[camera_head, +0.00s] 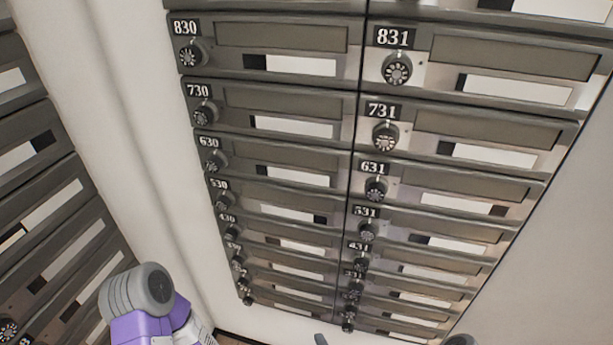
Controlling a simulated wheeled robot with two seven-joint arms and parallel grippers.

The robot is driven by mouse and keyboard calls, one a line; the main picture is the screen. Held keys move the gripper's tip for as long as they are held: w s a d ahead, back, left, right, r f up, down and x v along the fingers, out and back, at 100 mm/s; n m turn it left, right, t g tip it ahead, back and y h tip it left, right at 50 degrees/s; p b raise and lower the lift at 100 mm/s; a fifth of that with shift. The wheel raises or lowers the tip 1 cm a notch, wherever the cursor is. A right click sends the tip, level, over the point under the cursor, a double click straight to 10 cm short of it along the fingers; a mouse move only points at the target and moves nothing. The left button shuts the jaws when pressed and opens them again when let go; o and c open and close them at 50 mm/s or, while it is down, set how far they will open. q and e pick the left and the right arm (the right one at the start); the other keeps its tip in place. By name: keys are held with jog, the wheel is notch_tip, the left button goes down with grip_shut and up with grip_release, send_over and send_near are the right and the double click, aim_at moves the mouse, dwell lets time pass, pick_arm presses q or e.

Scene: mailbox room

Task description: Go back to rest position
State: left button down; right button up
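No gripper shows clearly in the head view. A grey and purple part of my own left arm (148,305) rises at the lower left, in front of the white wall. Its gripper is out of the frame. Two small dark grey pieces show at the bottom edge, right of the middle and near the lower right; they are too cut off to tell what they are. My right gripper cannot be made out.
A bank of grey mailboxes (275,96) with round dials and number plates such as 830 and 831 fills the middle. More mailboxes (40,200) stand at the left, past a white wall strip (130,130). A bare pale wall (560,250) is at the right.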

jog(key=s+d+n+g, duration=0.2)
jog(key=s+n+g, duration=0.4)
jog(key=n, duration=0.1)
jog(key=s+d+f+n+g, duration=0.1)
jog(key=s+d+n+g, duration=0.2)
jog(key=s+n+g, duration=0.4)
jog(key=shift+d+f+n+g, duration=0.2)
jog(key=shift+d+n+g, duration=0.1)
jog(key=shift+d, duration=0.05)
dwell(0.8)
